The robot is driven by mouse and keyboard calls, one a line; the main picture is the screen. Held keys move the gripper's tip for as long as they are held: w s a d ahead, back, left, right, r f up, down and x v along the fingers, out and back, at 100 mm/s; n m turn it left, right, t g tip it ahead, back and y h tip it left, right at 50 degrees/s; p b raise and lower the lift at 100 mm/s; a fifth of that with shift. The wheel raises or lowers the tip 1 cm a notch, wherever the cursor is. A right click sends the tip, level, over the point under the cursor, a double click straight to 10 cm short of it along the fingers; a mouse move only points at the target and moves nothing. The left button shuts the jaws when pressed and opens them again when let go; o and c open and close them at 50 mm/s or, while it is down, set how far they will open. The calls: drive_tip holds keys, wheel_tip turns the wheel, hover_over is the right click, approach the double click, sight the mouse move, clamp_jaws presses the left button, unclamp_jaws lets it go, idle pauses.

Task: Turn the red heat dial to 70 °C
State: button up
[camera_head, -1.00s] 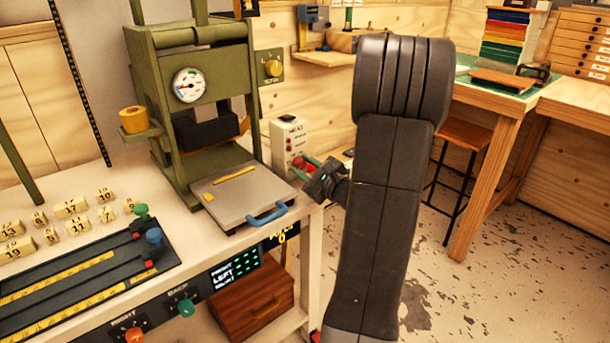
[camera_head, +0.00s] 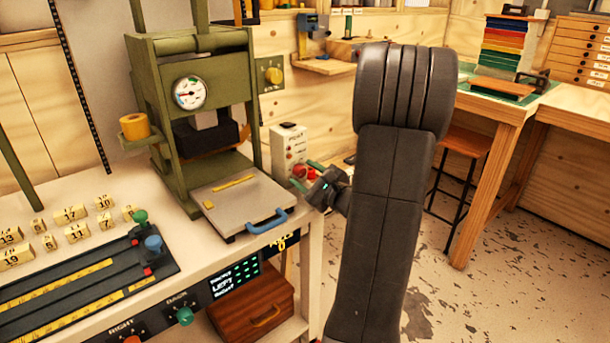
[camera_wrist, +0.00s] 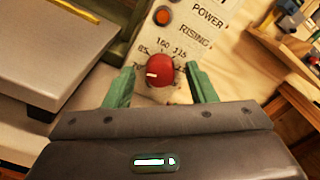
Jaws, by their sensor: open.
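The red heat dial (camera_wrist: 163,68) is on a pale control box, which the head view shows beside the press (camera_head: 291,148). In the wrist view its white mark points left and slightly down, below the 85 label. Labels 85 and 115 show around the dial's upper side. My gripper (camera_wrist: 160,72) is open, with one green finger on each side of the dial and gaps visible between. In the head view my gripper (camera_head: 312,176) is at the box's front.
An orange light (camera_wrist: 162,17) sits above the dial. A wooden stool (camera_head: 465,140) and workbench (camera_head: 505,115) stand to the right. Floor in front is clear.

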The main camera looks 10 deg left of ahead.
drive_tip(key=v, duration=1.3)
drive_tip(key=shift+s, duration=0.1)
drive_tip(key=w+a+m, duration=0.2)
drive_tip(key=w+a, duration=0.1)
drive_tip(key=w+a+m, duration=0.2)
drive_tip(key=a, duration=0.2)
drive_tip(key=w+a+m, duration=0.3)
drive_tip(key=shift+w+a, duration=0.35)
idle(0.3)
